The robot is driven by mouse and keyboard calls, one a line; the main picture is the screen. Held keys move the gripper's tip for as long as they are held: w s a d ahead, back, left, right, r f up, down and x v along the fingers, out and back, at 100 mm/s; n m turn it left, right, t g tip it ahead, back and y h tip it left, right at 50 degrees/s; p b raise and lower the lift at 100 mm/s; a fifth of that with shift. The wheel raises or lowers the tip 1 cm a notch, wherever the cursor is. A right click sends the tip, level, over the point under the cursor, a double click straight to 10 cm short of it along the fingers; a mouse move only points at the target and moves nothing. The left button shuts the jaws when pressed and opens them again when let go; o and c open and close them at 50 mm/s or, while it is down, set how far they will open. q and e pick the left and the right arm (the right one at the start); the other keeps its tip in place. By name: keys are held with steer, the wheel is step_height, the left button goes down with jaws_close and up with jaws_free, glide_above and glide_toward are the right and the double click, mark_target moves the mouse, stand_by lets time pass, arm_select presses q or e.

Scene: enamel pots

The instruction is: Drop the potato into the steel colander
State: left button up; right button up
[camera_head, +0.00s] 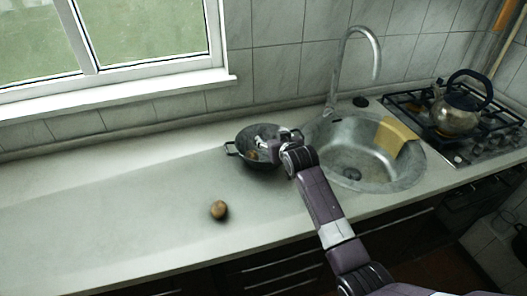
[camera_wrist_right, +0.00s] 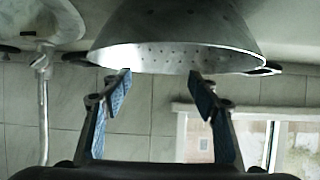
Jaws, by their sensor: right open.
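The steel colander (camera_head: 243,139) stands on the counter left of the sink, a dark grey bowl with side handles. In the right wrist view its perforated metal wall (camera_wrist_right: 180,25) fills the upper middle. My right gripper (camera_head: 262,144) is over the colander's bowl, partly covering it. In the wrist view its fingers (camera_wrist_right: 160,73) are spread at the colander's rim with nothing between them. A small brown item (camera_head: 252,155) shows inside the colander beside the gripper; it looks like a potato. Another brown, rounded potato-like item (camera_head: 219,210) lies on the open counter in front of the colander.
The round sink (camera_head: 400,184) with its tall faucet (camera_head: 376,62) is right of the colander. A yellow cloth or board (camera_head: 391,137) lies at the sink's far right. A kettle (camera_head: 456,112) stands on the hob. The counter's left side is clear.

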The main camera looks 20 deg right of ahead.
steer(key=v, duration=1.2)
steer(key=shift+f, duration=0.1)
